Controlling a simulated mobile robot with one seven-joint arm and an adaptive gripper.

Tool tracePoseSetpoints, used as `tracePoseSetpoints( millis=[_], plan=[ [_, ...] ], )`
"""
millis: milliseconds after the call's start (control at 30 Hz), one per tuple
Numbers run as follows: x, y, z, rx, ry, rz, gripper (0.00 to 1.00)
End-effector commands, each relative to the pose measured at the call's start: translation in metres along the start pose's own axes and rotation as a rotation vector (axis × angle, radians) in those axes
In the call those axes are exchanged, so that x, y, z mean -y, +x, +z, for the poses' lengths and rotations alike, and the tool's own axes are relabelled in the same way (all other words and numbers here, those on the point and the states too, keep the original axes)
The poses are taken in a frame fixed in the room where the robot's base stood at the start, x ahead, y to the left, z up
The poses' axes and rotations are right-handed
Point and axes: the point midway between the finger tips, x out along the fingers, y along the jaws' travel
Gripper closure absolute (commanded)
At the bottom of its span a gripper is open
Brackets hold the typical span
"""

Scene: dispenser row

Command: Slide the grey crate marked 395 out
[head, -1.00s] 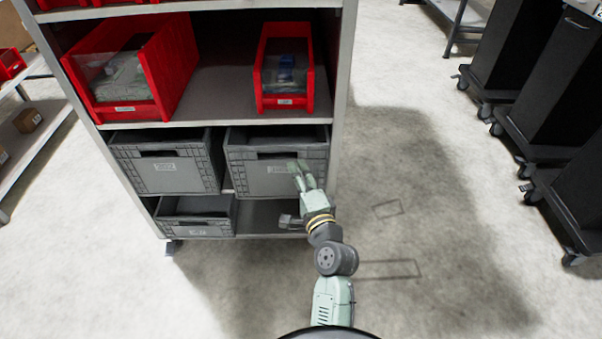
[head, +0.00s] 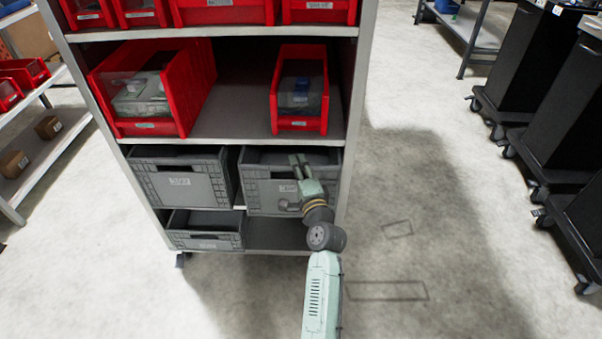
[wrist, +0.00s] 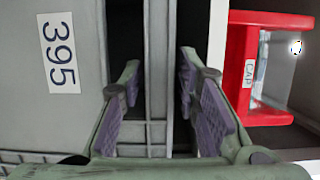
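The grey crate marked 395 (head: 262,197) is the right one of two on the lower shelf level. In the wrist view its label reads 395 (wrist: 60,52), turned sideways. My gripper (head: 299,160) is in front of the crate's upper front, right of its middle. In the wrist view my gripper (wrist: 158,98) is open, its purple-padded fingers apart with the crate's upper rim area between them. A dark handle slot (wrist: 125,35) shows beside the fingers. I cannot tell whether the fingers touch the crate.
A similar grey crate (head: 182,187) stands to the left, and a lower one (head: 203,238) sits below it. Red bins (head: 300,90) sit on the shelf above. The rack's right post (head: 354,130) is close by. Open floor (head: 400,230) lies to the right.

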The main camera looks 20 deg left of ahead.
Motion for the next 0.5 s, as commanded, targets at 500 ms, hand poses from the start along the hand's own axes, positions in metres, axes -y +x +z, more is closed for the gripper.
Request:
tracePoseSetpoints(
  millis=[500],
  plan=[
    [-0.0001, 0.0003, -0.0002, 0.0, 0.0, 0.0, 0.87]
  ],
)
